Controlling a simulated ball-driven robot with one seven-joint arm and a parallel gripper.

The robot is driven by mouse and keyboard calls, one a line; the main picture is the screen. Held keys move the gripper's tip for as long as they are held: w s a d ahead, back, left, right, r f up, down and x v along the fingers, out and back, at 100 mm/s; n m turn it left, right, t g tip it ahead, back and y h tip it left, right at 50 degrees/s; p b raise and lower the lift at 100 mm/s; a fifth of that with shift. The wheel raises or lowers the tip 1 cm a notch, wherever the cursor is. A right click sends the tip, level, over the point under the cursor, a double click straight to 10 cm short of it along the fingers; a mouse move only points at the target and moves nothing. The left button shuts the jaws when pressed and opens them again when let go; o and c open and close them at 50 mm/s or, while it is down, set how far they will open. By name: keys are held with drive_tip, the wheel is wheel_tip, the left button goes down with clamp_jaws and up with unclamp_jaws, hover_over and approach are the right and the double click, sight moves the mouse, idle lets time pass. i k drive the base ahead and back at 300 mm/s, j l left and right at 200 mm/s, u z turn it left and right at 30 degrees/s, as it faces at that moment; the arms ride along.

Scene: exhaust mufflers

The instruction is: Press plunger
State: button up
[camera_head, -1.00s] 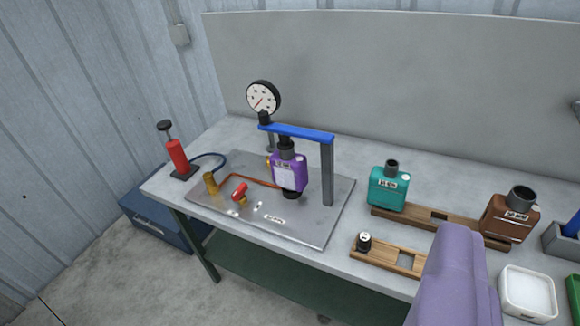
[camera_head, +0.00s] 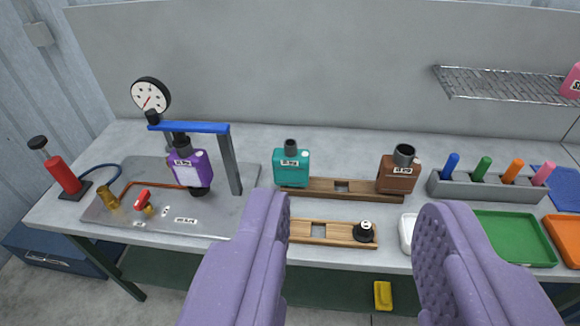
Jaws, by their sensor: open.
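The plunger is the black handle (camera_head: 38,143) on top of a red hand pump (camera_head: 61,174) at the far left of the bench. The handle stands raised on a short rod above the red cylinder. A blue hose runs from the pump towards a metal test plate (camera_head: 232,205). A purple muffler (camera_head: 189,168) is held in the fixture under a blue bar (camera_head: 188,127), with a round gauge (camera_head: 150,96) behind. My gripper (camera_head: 345,215), with two purple padded fingers, is open and empty in front of the bench, well right of the pump.
A teal muffler (camera_head: 291,168) and a brown muffler (camera_head: 398,174) stand on a wooden rack. A black cap (camera_head: 363,231) sits on a front wooden strip. Coloured markers, a green tray (camera_head: 512,238) and a wire shelf (camera_head: 500,83) are at right.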

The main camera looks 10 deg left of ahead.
sight(39, 143)
drive_tip(key=u, duration=1.45)
